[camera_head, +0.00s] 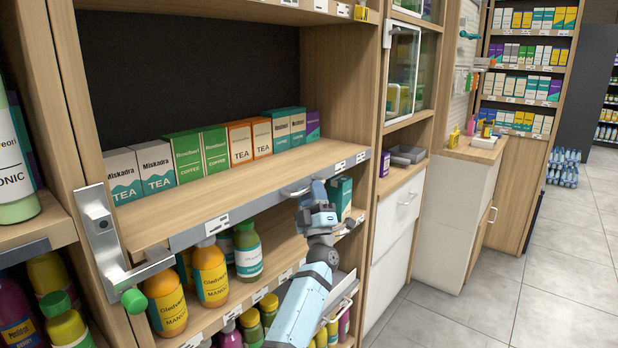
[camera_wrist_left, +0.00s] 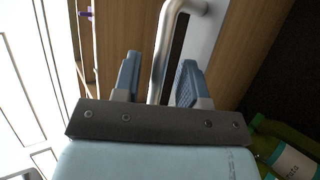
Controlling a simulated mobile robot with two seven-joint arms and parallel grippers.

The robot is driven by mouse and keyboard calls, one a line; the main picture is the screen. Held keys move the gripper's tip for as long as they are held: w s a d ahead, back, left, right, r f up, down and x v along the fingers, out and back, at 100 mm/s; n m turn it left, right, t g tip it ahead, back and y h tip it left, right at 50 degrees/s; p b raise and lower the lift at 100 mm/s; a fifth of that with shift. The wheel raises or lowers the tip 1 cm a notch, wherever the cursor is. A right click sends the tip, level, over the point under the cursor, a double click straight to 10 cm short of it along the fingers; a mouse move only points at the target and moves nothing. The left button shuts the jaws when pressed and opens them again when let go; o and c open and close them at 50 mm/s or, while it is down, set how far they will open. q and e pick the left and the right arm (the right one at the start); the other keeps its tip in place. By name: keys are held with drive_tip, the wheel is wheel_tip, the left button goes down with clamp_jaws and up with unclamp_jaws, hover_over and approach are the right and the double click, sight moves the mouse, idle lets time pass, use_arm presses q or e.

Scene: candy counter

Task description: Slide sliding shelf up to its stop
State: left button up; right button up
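The sliding shelf (camera_head: 230,190) is a wooden board with a grey front strip and price tags, bearing a row of boxes. A metal handle (camera_head: 296,191) sits on its front strip, right of the middle. My left gripper (camera_head: 311,200) is at this handle, in front of the shelf. In the left wrist view, the handle bar (camera_wrist_left: 162,50) runs between the two open fingers (camera_wrist_left: 158,80), with a gap showing on both sides. My left arm comes up from the bottom in the head view. My right gripper is not in view.
Tea and coffee boxes (camera_head: 201,152) stand on the shelf's back part. Bottles (camera_head: 210,273) stand on the lower shelf beneath.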

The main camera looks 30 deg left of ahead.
use_arm(q)
drive_tip(key=shift+w+a+r, duration=0.25)
drive_tip(key=shift+r, duration=0.2)
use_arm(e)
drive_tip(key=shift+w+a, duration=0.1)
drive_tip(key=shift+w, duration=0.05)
